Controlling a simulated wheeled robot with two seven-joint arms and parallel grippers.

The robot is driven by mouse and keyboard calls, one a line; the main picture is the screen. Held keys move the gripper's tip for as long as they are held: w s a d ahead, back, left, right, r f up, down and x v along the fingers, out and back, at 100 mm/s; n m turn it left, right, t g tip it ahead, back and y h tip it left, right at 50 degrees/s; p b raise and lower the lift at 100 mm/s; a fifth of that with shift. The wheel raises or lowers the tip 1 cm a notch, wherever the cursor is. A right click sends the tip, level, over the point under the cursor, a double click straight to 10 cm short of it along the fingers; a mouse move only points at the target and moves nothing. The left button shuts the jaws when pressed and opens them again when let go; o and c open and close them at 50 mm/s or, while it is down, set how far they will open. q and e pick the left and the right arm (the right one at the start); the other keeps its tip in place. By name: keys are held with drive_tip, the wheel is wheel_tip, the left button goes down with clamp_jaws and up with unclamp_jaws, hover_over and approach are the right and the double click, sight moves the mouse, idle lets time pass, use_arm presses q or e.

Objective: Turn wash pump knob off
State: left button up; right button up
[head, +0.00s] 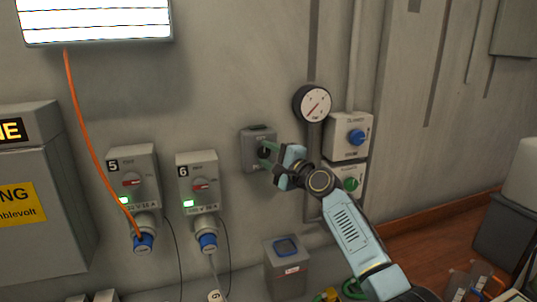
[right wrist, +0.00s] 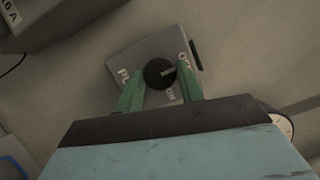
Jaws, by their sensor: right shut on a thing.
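The wash pump knob (right wrist: 158,72) is a round black knob with a light pointer mark, on a small grey switch box (head: 254,134) on the wall. In the right wrist view the mark points right, toward the box edge that bears partly covered lettering; I cannot tell exactly which label it meets. My right gripper (head: 266,153) is at the box, and its green fingers stand on either side of the knob, shut on it, in the right wrist view (right wrist: 160,82). In the head view the gripper hides part of the box. My left gripper is not in view.
Socket units 5 (head: 146,164) and 6 (head: 208,165), with red switches and blue plugs, are left of the box. A gauge (head: 312,103) and boxes with a blue knob (head: 356,137) and a green knob (head: 351,184) are to the right. An orange cable (head: 84,142) hangs at left.

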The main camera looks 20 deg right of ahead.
idle(0.5)
drive_tip(key=o, duration=1)
drive_tip(key=b+v, duration=0.1)
drive_tip(key=v, duration=1.2)
drive_tip(key=shift+s+d, duration=0.1)
drive_tip(key=shift+s, duration=0.1)
